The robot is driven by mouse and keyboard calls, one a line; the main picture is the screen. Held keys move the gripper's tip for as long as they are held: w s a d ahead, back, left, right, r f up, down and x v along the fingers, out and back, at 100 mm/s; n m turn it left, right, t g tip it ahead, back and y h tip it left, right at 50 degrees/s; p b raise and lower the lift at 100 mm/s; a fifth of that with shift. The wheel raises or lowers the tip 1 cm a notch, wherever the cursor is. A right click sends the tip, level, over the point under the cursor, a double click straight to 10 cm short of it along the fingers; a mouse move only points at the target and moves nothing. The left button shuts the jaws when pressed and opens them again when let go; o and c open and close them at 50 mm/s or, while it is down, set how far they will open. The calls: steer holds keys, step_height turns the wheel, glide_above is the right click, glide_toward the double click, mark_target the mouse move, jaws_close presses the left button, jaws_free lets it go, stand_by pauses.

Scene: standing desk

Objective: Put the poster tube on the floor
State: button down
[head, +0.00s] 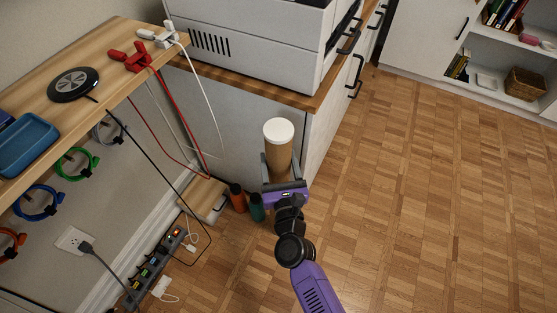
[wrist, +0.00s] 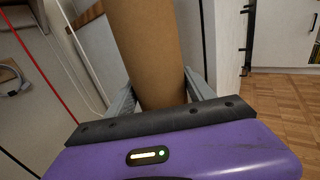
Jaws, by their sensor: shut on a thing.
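The poster tube (head: 279,152) is a brown cardboard cylinder with a white cap on its upper end. It stands roughly upright between the fingers of my purple gripper (head: 278,169), in front of the white cabinet. My gripper is shut on it. In the wrist view the tube (wrist: 148,50) rises between the two grey fingers (wrist: 157,92); its cap is out of view there. Its lower end is hidden behind my gripper in the head view. The parquet floor (head: 420,180) is bare to the right.
An orange bottle (head: 238,198) and a green bottle (head: 257,207) stand on the floor just left of my gripper. A power strip (head: 155,265) with cables lies by the left wall. The wooden desk (head: 113,75) overhangs at left, with red and white cables hanging down.

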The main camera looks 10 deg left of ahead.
steer(key=c, duration=0.8)
jaws_free()
steer(key=shift+f, duration=0.15)
steer(key=o, duration=0.4)
steer(key=shift+o, duration=0.2)
steer(key=p+v, duration=0.1)
steer(key=v, duration=1.1)
steer(key=shift+d, duration=0.1)
